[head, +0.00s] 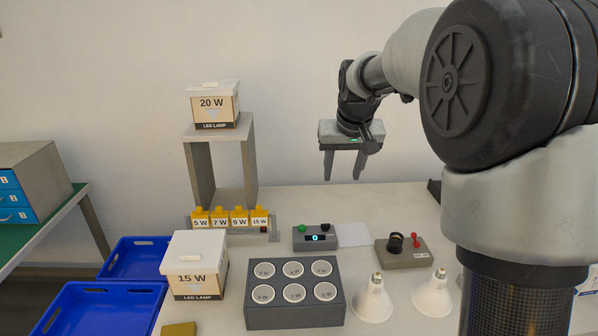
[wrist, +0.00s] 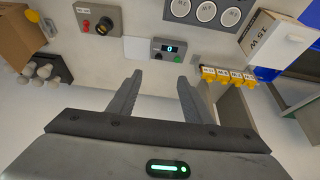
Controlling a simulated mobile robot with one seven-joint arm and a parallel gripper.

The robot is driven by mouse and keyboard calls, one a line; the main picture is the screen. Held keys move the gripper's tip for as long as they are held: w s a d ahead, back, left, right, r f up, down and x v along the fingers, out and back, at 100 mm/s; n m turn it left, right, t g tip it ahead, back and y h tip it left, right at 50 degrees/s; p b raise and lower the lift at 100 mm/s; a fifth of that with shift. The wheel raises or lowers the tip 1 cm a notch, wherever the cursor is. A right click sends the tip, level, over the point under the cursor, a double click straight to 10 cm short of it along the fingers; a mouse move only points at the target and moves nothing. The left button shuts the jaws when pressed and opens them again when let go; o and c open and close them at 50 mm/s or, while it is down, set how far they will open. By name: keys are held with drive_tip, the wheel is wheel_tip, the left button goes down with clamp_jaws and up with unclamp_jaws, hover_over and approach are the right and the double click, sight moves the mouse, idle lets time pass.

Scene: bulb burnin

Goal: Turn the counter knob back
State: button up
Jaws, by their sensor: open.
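The counter (head: 315,239) is a small dark grey box on the table, with a lit display reading 0. A green button (head: 302,228) and a dark round knob (head: 325,227) sit along its back edge. In the wrist view the counter (wrist: 170,51) shows upside down, just beyond my fingertips; its knob (wrist: 157,56) lies between the fingers' directions. My gripper (head: 343,172) is open and empty, fingers pointing down, well above the table and the counter. It also shows open in the wrist view (wrist: 158,82). The direction of the knob's pointer is too small to tell.
A white pad (head: 353,235) lies right of the counter. A grey box with a black socket and red lever (head: 404,253) stands further right. A bulb tray (head: 294,315), two loose bulbs (head: 371,302), a 15 W box (head: 195,267) and a yellow carton rack (head: 232,229) surround it.

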drive_tip(key=b, duration=0.2)
approach(326, 230)
drive_tip(key=x, duration=0.2)
drive_tip(key=w+x, duration=0.1)
drive_tip(key=x, duration=0.3)
drive_tip(key=shift+w, duration=0.25)
drive_tip(key=c, duration=1.1)
